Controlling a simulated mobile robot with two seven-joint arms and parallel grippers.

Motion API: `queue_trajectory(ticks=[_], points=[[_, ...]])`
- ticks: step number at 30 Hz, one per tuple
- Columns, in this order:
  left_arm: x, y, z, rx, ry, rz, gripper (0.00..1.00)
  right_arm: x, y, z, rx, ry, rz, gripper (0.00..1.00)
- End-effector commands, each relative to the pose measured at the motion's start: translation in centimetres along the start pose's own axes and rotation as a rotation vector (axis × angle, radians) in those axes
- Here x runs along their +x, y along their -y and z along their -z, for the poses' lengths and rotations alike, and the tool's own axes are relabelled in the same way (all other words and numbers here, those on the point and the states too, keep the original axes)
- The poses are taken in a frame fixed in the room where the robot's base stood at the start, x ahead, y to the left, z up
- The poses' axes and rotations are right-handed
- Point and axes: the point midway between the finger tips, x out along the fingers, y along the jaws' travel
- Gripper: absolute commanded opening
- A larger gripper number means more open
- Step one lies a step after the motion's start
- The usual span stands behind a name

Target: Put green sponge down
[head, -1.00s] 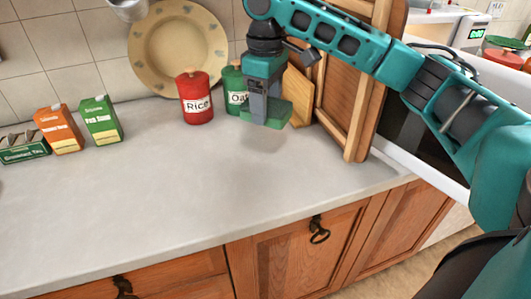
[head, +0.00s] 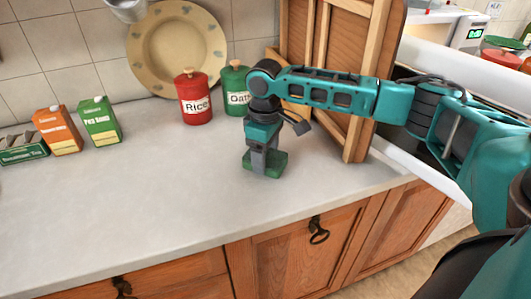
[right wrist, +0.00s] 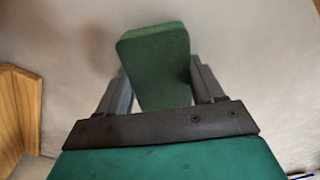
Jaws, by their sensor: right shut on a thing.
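The green sponge (head: 272,170) is in my right gripper (head: 264,160), low over the grey countertop (head: 190,190) in front of the canisters. In the right wrist view the sponge (right wrist: 155,60) sits between the two fingers of the gripper (right wrist: 163,95), which is shut on it. The sponge is at or very near the counter surface; I cannot tell whether it touches. My left gripper is not in view.
A red rice canister (head: 195,98) and a green canister (head: 234,90) stand behind. A round plate (head: 178,45) leans on the wall. Wooden boards (head: 360,80) stand at right. Orange (head: 57,130) and green (head: 100,120) cartons stand left. The front counter is clear.

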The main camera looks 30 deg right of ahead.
Motion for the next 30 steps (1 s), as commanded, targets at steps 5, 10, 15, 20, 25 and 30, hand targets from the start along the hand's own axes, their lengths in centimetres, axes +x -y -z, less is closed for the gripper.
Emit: queue_trajectory(ticks=[5, 10, 15, 20, 25, 30], points=[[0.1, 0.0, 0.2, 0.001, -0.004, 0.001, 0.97, 0.1, 0.0, 0.0, 0.000, 0.000, 0.001, 0.35], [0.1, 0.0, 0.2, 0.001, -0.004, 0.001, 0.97, 0.2, 0.0, 0.0, 0.000, 0.000, 0.001, 0.79], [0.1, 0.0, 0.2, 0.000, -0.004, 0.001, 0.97, 0.2, 0.0, 0.0, 0.000, 0.000, 0.000, 0.93], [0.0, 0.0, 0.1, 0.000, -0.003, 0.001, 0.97, 0.2, 0.0, 0.0, 0.000, 0.000, 0.000, 0.93], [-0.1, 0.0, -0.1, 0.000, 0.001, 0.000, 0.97, -0.6, 0.0, 0.1, 0.000, -0.001, -0.001, 0.93], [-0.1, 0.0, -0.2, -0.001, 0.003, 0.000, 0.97, -3.6, 0.0, 0.1, 0.000, -0.004, -0.001, 0.93]])
